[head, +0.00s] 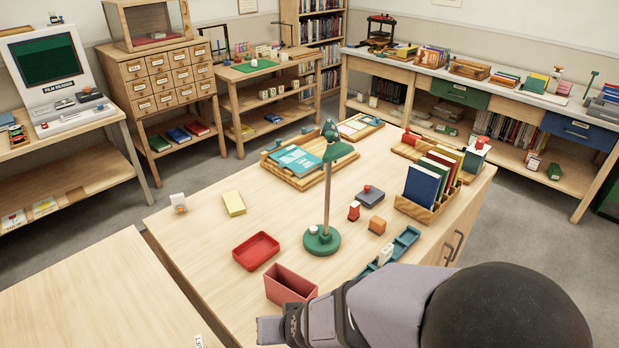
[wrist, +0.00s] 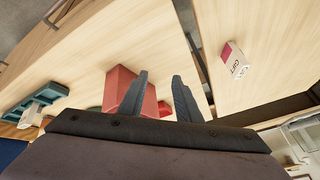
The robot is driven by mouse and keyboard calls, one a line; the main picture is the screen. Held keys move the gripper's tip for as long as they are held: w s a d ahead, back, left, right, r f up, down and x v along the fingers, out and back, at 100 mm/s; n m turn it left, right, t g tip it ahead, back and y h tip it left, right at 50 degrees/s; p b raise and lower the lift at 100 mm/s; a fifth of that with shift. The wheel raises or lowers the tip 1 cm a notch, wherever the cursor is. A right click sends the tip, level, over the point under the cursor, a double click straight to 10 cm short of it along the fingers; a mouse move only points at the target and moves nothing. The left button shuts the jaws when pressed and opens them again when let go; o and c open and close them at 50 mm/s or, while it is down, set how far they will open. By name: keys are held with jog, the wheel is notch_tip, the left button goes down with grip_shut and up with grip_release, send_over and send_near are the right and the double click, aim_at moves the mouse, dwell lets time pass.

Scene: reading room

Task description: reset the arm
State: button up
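My gripper (wrist: 161,85) shows in the wrist view with its two dark fingers apart and nothing held between them. In the head view my gripper (head: 271,330) is at the bottom centre, beyond the near side of the red open box (head: 290,285); its fingers are hard to make out there. In the wrist view the red box (wrist: 120,86) lies behind the left finger, apart from it as far as I can tell. My arm comes in from the bottom right and hides part of the table's near edge.
On the table stand a red tray (head: 256,250), a green lamp (head: 323,240), a teal divided tray (head: 405,240) and a book rack (head: 420,211). A small labelled white box (wrist: 233,60) lies on the adjoining table (head: 100,290), otherwise largely clear. A gap separates the tables.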

jog(key=s+d+r+m+g+h, duration=0.1)
jog(key=s+d, duration=0.3)
jog(key=d, duration=0.6)
jog(key=s+d+r+g+h, duration=0.1)
jog(key=s+d+g, duration=0.3)
jog(key=d, duration=0.7)
jog(key=shift+s+m+h+p, duration=0.3)
jog(key=shift+m+h+p, duration=0.1)
jog(key=shift+h, duration=0.3)
jog(key=shift+c, duration=0.4)
